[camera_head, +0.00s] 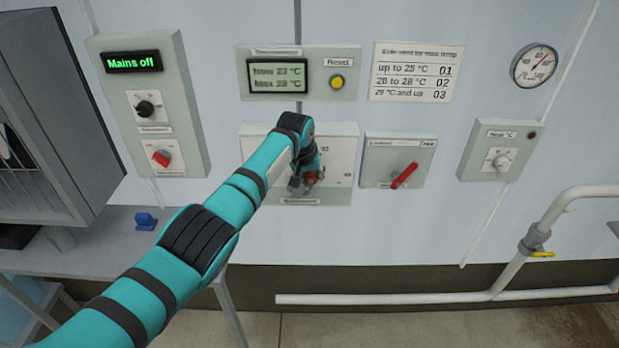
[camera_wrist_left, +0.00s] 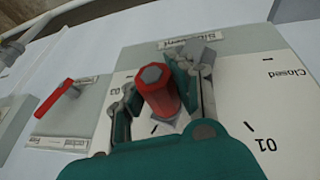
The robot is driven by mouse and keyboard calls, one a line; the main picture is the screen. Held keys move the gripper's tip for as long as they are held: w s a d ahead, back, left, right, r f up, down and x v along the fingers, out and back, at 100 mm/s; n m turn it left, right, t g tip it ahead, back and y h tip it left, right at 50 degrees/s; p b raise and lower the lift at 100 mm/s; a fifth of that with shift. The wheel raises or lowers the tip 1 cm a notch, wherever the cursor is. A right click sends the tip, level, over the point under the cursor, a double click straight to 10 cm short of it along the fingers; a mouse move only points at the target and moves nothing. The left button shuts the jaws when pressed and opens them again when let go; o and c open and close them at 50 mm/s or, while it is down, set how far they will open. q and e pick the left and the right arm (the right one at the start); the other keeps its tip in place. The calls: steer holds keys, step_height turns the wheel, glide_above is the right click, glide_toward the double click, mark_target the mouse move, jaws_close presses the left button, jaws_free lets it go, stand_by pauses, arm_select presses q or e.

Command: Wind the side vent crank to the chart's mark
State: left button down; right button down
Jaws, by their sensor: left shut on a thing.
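The side vent panel (camera_head: 342,150) is a pale wall box, partly hidden behind my left arm. Its dial face (camera_wrist_left: 240,85) in the left wrist view shows "Closed", "01" and a mark that looks like "03", seen turned over. My left gripper (camera_head: 305,182) is at this panel, shut on the crank's red knob (camera_wrist_left: 161,90), with one finger on each side. The crank arm is mostly hidden, so its exact mark is unclear. The chart (camera_head: 416,72) lists up to 25 °C as 01, 26 to 28 °C as 02, 29 °C and up as 03. My right gripper is not in view.
A box with a red lever (camera_head: 405,176) is close right of the crank panel. A switch box (camera_head: 150,105) hangs left.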

arm_select(q)
steer(key=shift+w+d+r, duration=0.15)
steer(key=shift+d+r, duration=0.4)
steer(key=c, duration=1.4)
jaws_free()
steer(key=shift+d, duration=0.1)
steer(key=o, duration=0.4)
steer(key=shift+d, duration=0.25)
steer(key=shift+a+f, duration=0.2)
steer(key=shift+a, duration=0.15)
steer(key=shift+s+a+r, duration=0.15)
steer(key=shift+s+r, duration=0.05)
steer(key=shift+r, duration=0.05)
steer(key=v, duration=1.1)
steer(key=shift+s+d+r, duration=0.2)
steer(key=shift+s+d, duration=0.05)
